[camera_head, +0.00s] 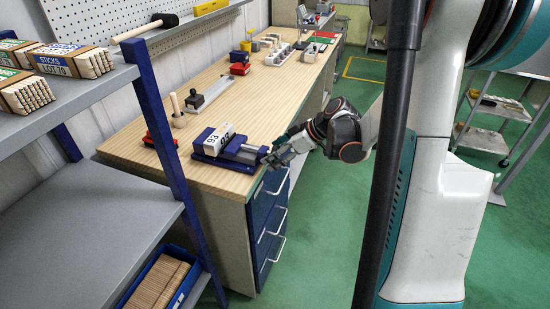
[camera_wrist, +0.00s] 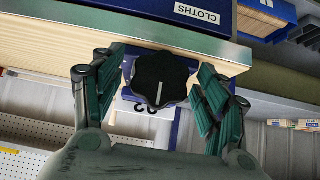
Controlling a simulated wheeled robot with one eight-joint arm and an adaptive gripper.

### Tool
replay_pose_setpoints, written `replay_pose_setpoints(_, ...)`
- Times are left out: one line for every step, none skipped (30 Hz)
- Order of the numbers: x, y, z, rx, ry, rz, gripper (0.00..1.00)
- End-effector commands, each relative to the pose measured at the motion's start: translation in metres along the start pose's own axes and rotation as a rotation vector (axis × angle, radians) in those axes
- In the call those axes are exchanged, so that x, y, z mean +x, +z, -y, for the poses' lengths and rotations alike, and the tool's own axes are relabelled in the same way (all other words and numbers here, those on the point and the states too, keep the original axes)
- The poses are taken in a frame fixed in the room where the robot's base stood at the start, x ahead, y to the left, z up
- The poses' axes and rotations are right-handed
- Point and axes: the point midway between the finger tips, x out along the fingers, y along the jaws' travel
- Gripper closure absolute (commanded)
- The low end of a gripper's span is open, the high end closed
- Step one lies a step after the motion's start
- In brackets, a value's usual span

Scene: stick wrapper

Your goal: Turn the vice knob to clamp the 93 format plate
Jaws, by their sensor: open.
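The blue vice (camera_head: 236,151) sits on the wooden workbench at its front edge. A white block marked with black digits, the 93 format plate (camera_head: 213,140), rests in the vice; the digits are hard to read. The black vice knob (camera_wrist: 160,79) with a white line is centred in the wrist view, at the bench edge. My gripper (camera_head: 275,158) is at the knob's end of the vice. In the wrist view its two green-black fingers (camera_wrist: 157,92) are open, one on each side of the knob, with gaps showing. Part of the plate shows behind the knob.
The wooden bench (camera_head: 190,95) carries a red-based holder (camera_head: 160,138), a grey metal block (camera_head: 195,101) and other tools behind the vice. Blue drawers (camera_head: 265,225) are under the bench edge. A grey shelf (camera_head: 85,235) with stick boxes stands at left.

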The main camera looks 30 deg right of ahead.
Motion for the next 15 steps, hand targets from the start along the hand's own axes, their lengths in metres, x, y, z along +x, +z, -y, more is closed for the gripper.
replay_pose_setpoints(0.0042,0.0003,0.0002,-0.001,0.0,0.0,0.33)
replay_pose_setpoints(0.0055,0.0002,0.0002,-0.001,0.0,0.0,0.33)
replay_pose_setpoints(0.0066,0.0,0.0003,-0.001,0.0,0.0,0.33)
replay_pose_setpoints(0.0071,-0.0001,0.0004,-0.001,0.0,0.0,0.33)
replay_pose_setpoints(0.0074,-0.0002,0.0004,-0.001,0.0,0.0,0.33)
replay_pose_setpoints(0.0076,-0.0003,0.0004,-0.001,0.0,0.0,0.33)
replay_pose_setpoints(0.0076,-0.0003,0.0004,-0.001,0.0,0.0,0.33)
replay_pose_setpoints(0.0075,-0.0003,0.0004,-0.001,0.0,0.0,0.33)
replay_pose_setpoints(0.0073,-0.0004,0.0004,-0.001,0.0,0.0,0.33)
replay_pose_setpoints(0.0073,-0.0004,0.0004,-0.001,0.0,0.0,0.33)
replay_pose_setpoints(0.0072,-0.0004,0.0004,-0.001,0.0,0.0,0.33)
replay_pose_setpoints(0.0072,-0.0004,0.0004,-0.001,0.0,0.0,0.35)
replay_pose_setpoints(0.0072,-0.0004,0.0004,-0.001,0.0,0.0,0.42)
replay_pose_setpoints(0.0072,-0.0004,0.0004,-0.001,0.0,0.0,0.49)
replay_pose_setpoints(0.0071,-0.0003,0.0004,-0.001,0.0,0.0,0.58)
